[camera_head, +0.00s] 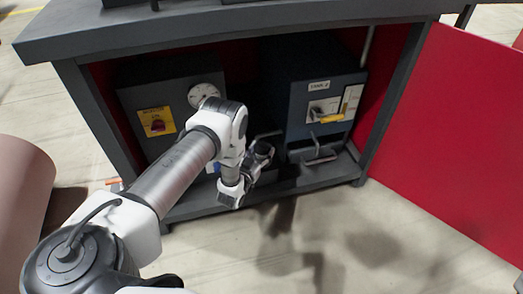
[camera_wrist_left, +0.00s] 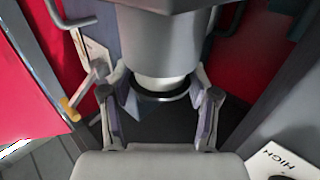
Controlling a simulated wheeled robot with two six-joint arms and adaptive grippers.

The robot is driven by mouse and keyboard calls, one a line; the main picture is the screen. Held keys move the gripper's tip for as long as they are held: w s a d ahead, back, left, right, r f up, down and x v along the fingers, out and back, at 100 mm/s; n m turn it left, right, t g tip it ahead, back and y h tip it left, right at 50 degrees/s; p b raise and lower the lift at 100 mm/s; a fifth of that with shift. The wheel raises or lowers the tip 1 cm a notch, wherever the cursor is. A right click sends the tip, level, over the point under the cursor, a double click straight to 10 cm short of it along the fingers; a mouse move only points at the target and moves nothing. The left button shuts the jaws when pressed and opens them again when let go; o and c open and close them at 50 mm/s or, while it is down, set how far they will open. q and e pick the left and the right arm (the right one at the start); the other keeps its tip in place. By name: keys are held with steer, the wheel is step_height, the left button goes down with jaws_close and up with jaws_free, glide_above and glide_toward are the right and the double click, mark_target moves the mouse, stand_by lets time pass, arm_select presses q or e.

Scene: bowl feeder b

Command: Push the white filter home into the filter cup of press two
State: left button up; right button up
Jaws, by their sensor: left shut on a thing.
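My left gripper (camera_head: 262,153) reaches into the cabinet, low and left of the right-hand dark box (camera_head: 300,90), which carries a small label and a yellow-handled lever (camera_head: 331,118). In the left wrist view the fingers of my left gripper (camera_wrist_left: 162,92) stand on both sides of a white piece, seemingly the white filter (camera_wrist_left: 160,82), and are shut on it. A grey cylinder (camera_wrist_left: 155,40) stands against the white piece, and a dark ring (camera_wrist_left: 160,97) lies at its other side. I cannot tell which part is the filter cup, or how deep the filter sits. My right gripper is not in view.
The left-hand box (camera_head: 170,100) has a dial (camera_head: 203,94) and a yellow label. A red panel (camera_head: 455,130) stands at right. The floor in front is clear.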

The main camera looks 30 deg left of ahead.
arm_select(q)
steer(key=shift+f+b, duration=0.4)
steer(key=shift+f, duration=0.2)
steer(key=o, duration=1.2)
steer(key=shift+o, duration=0.2)
steer(key=s+d, duration=0.1)
steer(key=s, duration=1.1)
steer(key=shift+d, duration=0.3)
steer(key=shift+w+r, duration=0.1)
steer(key=shift+r, duration=0.05)
